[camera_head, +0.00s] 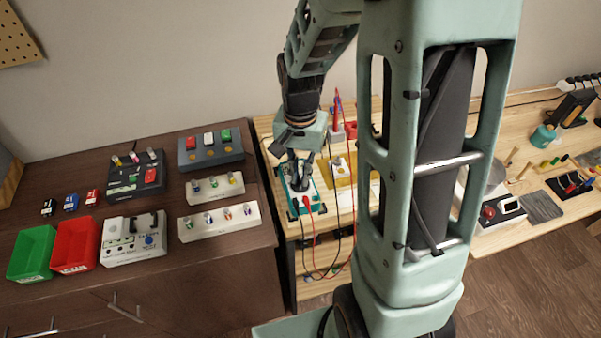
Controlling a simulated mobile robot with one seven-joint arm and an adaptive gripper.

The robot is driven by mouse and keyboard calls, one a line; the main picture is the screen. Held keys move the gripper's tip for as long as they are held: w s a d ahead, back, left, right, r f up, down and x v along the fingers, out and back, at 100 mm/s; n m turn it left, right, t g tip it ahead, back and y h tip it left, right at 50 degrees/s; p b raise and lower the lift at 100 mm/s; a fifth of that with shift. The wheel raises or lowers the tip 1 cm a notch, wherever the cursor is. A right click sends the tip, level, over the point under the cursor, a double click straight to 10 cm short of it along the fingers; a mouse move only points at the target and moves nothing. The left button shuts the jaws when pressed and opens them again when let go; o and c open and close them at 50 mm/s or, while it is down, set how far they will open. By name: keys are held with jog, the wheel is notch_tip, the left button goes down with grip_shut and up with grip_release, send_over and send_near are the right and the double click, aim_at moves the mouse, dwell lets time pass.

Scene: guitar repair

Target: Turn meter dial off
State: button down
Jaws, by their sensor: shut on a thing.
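The meter (313,204) is a teal-edged box lying on the light wooden bench, left of my large arm column in the picture. My gripper (299,183) reaches down onto the meter from above, its fingers shut at the dial. The dial is hidden between the fingers, so its setting cannot be read. Red and black test leads (314,240) run from the meter's lower end and hang over the bench's front edge.
A dark cabinet (235,255) at left holds a green bin (32,254), a red bin (76,244), and several pedal-like boxes and white racks. A red-handled probe (338,103) stands behind the meter. My own column blocks the view of the bench's middle.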

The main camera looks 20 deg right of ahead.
aim_at(300, 178)
jog(key=shift+a+n, duration=0.1)
jog(key=shift+n, duration=3)
jog(key=c, duration=2)
grip_release()
jog(key=shift+c, duration=0.2)
notch_tip(300, 178, up, 12)
jog(key=shift+w, duration=0.15)
